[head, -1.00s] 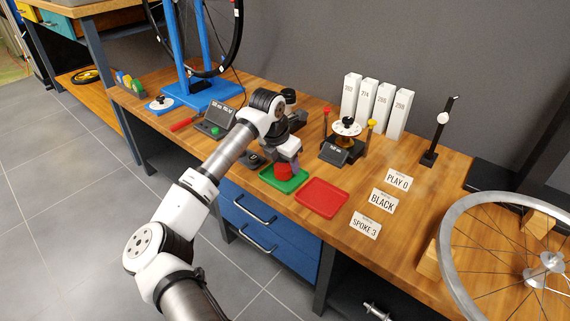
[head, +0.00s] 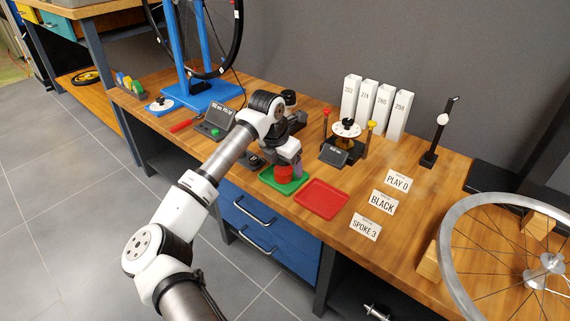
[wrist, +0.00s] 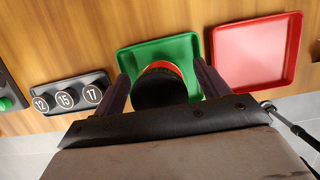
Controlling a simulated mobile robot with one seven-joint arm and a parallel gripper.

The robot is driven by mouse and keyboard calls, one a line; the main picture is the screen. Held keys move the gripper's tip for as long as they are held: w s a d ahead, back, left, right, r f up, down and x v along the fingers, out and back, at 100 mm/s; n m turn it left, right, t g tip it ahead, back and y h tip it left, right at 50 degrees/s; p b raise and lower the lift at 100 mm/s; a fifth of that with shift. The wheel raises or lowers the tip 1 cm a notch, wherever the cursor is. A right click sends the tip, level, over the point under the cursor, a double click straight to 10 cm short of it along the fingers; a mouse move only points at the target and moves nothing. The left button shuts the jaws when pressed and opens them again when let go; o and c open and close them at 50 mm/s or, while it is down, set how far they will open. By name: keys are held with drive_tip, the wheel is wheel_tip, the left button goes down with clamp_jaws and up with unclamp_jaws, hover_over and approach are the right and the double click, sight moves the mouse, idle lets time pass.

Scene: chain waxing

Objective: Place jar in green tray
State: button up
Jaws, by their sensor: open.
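The jar shows as a red body (head: 284,174) in the head view. In the wrist view its dark round top (wrist: 160,88) has a red edge. It is in the green tray (head: 267,182), seemingly resting on its floor; the contact is hidden. The green tray also shows in the wrist view (wrist: 135,58), behind the jar. My gripper (wrist: 162,84) is open, with one finger on each side of the jar and pointing down over the tray. In the head view my gripper (head: 290,162) is just above and around the jar.
A red tray (head: 321,198) lies just right of the green tray. A dark holder with sockets marked 12, 15 and 17 (wrist: 68,96) is to the left in the wrist view. A small black device (head: 335,155) stands behind the trays. Label cards (head: 383,203) lie to the right.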

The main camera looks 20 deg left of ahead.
drive_tip(key=p+v, duration=0.1)
drive_tip(key=v, duration=0.9)
drive_tip(key=shift+s+a+r, duration=0.1)
drive_tip(key=shift+s+r, duration=0.1)
drive_tip(key=shift+r, duration=0.45)
